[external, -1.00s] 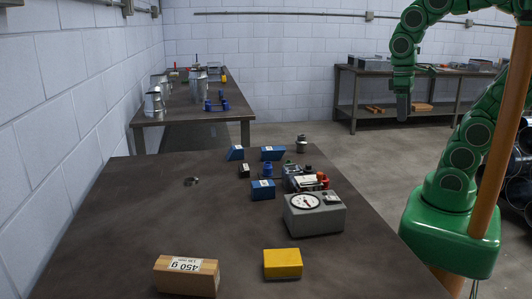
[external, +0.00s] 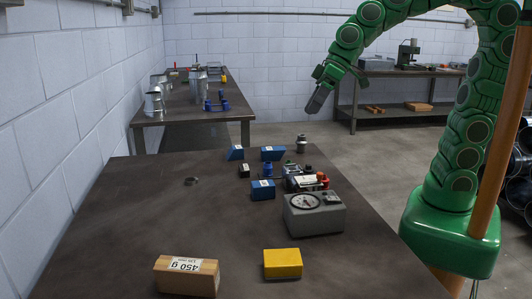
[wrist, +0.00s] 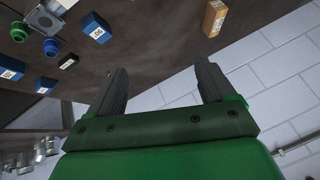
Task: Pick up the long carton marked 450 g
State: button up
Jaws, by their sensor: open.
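The long carton marked 450 g (external: 187,277) is a tan box with a white label, lying at the front left of the near table. In the wrist view the tan carton (wrist: 214,18) shows at the top, beyond the right finger. My gripper (external: 315,107) hangs in the air above and beyond the table's far right side, well away from the carton. In the wrist view my gripper (wrist: 163,82) has its two dark fingers spread apart with nothing between them.
A yellow box (external: 283,264) lies right of the carton. A grey gauge box (external: 314,214), blue blocks (external: 262,190) and small parts stand further back on the table (external: 130,220). The table's left and middle are mostly clear. A wooden post (external: 497,120) rises at the right.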

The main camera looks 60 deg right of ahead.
aim_at(193, 269)
jog(key=w+a+r+t+y, duration=0.1)
jog(key=w+a+t+y, duration=0.15)
jog(key=a, duration=1.35)
jog(key=w+a+r+t+y, duration=0.1)
jog(key=w+a+t, duration=0.2)
jog(key=a, duration=1.3)
jog(key=s+a+f+t+h, duration=0.3)
jog(key=s+a+f, duration=0.2)
jog(key=a+f, duration=0.15)
notch_tip(193, 269, down, 21)
jog(key=shift+r, duration=0.15)
jog(key=shift+x, duration=1.4)
jog(key=shift+f+x, duration=0.25)
jog(key=shift+x, duration=1.65)
jog(key=shift+w+a+f, duration=0.2)
jog(key=shift+w+a, duration=0.1)
jog(key=shift+a, duration=0.05)
jog(key=shift+c, duration=0.3)
